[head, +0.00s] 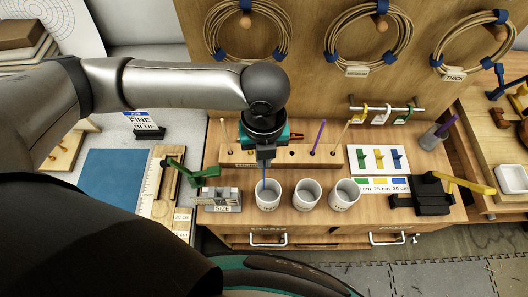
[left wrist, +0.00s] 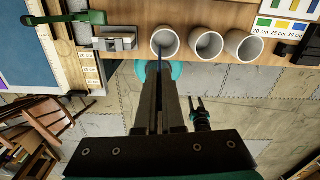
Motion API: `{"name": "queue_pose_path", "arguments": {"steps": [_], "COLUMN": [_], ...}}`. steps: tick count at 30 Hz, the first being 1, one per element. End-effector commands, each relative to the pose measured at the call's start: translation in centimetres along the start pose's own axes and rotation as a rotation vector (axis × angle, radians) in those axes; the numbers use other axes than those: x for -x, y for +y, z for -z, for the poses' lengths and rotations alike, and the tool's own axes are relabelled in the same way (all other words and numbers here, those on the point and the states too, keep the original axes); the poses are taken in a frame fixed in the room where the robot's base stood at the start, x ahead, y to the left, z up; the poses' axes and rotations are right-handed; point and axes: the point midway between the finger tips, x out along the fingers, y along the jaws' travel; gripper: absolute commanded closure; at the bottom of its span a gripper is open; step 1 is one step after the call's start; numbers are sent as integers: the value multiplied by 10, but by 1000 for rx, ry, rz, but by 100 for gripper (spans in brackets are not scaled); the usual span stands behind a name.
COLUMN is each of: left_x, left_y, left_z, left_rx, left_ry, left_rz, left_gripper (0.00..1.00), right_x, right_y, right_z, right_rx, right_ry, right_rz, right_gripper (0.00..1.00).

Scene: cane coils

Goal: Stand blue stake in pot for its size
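My left gripper (head: 266,152) is shut on the thin blue stake (head: 264,178), which points down at the left pot (head: 268,197). In the left wrist view the stake (left wrist: 160,47) shows between the fingertips and the mouth of the left pot (left wrist: 165,52). Its lower end is at the pot's mouth; I cannot tell how far inside. The middle pot (head: 306,197) and right pot (head: 344,195) stand in a row beside it, white and speckled. What looks like my right gripper (left wrist: 196,104) hangs low in the left wrist view, fingers apart and empty.
A wooden rack (head: 290,154) with stakes stands behind the pots. A metal size block (head: 219,199) and green clamp (head: 183,172) are at the left. A colour card (head: 381,185) reads 20, 25, 30 cm. A black fixture with a yellow lever (head: 432,195) is at right.

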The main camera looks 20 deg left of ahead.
Motion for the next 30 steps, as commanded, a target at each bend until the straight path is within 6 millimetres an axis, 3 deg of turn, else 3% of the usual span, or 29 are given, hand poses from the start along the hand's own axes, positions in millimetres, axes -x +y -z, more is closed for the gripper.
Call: {"name": "queue_pose_path", "arguments": {"steps": [30], "left_x": [-4], "left_y": [0], "left_z": [0], "left_rx": [0], "left_ry": [-1], "left_rz": [0], "left_gripper": [100], "right_x": [7], "right_y": [0], "right_z": [0], "right_rx": [0], "right_ry": [0], "right_rz": [0], "right_gripper": [50]}}
